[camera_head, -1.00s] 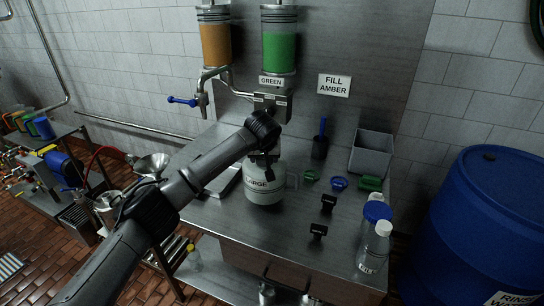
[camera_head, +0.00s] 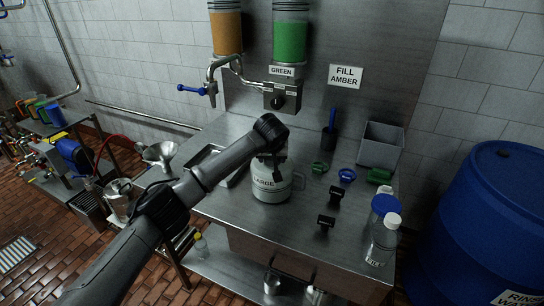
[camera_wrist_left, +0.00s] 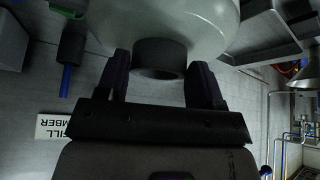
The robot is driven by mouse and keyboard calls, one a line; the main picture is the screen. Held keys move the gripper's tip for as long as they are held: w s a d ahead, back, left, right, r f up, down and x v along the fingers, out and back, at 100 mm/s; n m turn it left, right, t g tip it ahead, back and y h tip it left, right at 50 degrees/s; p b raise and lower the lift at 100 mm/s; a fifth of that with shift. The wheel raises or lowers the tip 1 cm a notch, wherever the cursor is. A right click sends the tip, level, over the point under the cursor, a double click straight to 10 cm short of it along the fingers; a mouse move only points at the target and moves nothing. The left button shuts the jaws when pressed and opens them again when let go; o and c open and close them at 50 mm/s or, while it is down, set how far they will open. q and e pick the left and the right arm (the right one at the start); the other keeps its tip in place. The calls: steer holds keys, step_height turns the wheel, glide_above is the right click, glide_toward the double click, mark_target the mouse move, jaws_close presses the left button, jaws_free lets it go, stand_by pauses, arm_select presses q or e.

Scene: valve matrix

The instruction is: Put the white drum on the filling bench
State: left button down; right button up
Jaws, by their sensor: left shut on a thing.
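The white drum (camera_head: 270,186), with a label reading LARGE and a side handle, is upright over the middle of the steel filling bench (camera_head: 300,222). Its base is at or very close to the bench top; I cannot tell if it touches. My left gripper (camera_head: 270,160) reaches down to the drum's top from the left. In the left wrist view the two fingers are shut around the dark neck (camera_wrist_left: 160,58) of the drum, whose white body (camera_wrist_left: 165,22) shows beyond. My right gripper is not in view.
Behind the drum are the green tank (camera_head: 291,38), the amber tank (camera_head: 226,38) and a blue-handled tap (camera_head: 190,88). A grey bin (camera_head: 381,145), small caps, black clips (camera_head: 326,222) and bottles (camera_head: 384,240) occupy the bench's right. A blue barrel (camera_head: 490,220) stands right.

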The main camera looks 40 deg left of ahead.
arm_select(q)
steer(key=c, duration=0.7)
jaws_free()
steer(key=shift+f, duration=0.1)
steer(key=o, duration=0.5)
steer(key=shift+c, duration=0.2)
